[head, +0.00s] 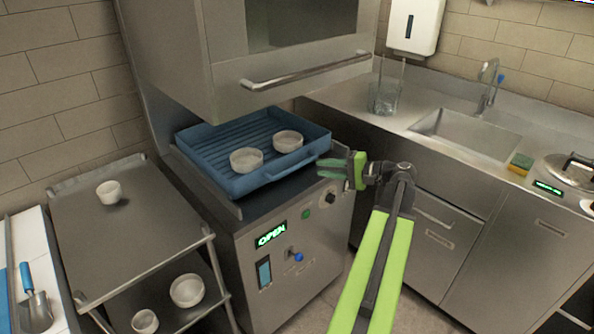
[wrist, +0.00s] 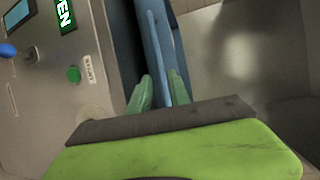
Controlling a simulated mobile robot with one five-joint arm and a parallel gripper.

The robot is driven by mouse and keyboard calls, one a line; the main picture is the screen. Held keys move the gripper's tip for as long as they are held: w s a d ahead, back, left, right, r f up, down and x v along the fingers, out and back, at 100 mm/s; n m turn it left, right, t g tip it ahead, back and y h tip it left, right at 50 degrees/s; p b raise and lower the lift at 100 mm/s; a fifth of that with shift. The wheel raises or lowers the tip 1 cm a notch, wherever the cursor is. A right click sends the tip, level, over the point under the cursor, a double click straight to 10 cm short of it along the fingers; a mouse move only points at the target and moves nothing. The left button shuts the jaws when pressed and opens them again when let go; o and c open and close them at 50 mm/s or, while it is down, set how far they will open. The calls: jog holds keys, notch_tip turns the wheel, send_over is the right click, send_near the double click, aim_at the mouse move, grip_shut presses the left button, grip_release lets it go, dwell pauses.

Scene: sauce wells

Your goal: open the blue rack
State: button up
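The blue rack (head: 240,186) is a ribbed tray on top of the steel machine (head: 250,287), under its raised hood. A handle bar (head: 287,170) runs along its front right side. Two white bowls, one on the left (head: 246,160) and one on the right (head: 287,141), sit in the rack. My gripper (head: 318,168) is just right of the handle, at about its height. In the wrist view my gripper (wrist: 161,78) has its green fingers apart, with a blue bar (wrist: 158,45) of the rack running between them. Contact with the bar is unclear.
The machine's display (head: 270,235) reads OPEN, above a blue-knobbed lever (head: 298,257). A steel cart (head: 125,235) with white bowls stands at left. At right are a counter with a glass jar (head: 385,97), a sink (head: 465,130) and a lidded pot (head: 570,172).

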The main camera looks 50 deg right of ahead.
aim_at(301, 166)
jog(key=b+x, duration=0.1)
jog(key=x, duration=0.8)
jog(key=shift+w, duration=0.3)
jog(key=shift+c, duration=0.4)
grip_shut()
dwell(0.3)
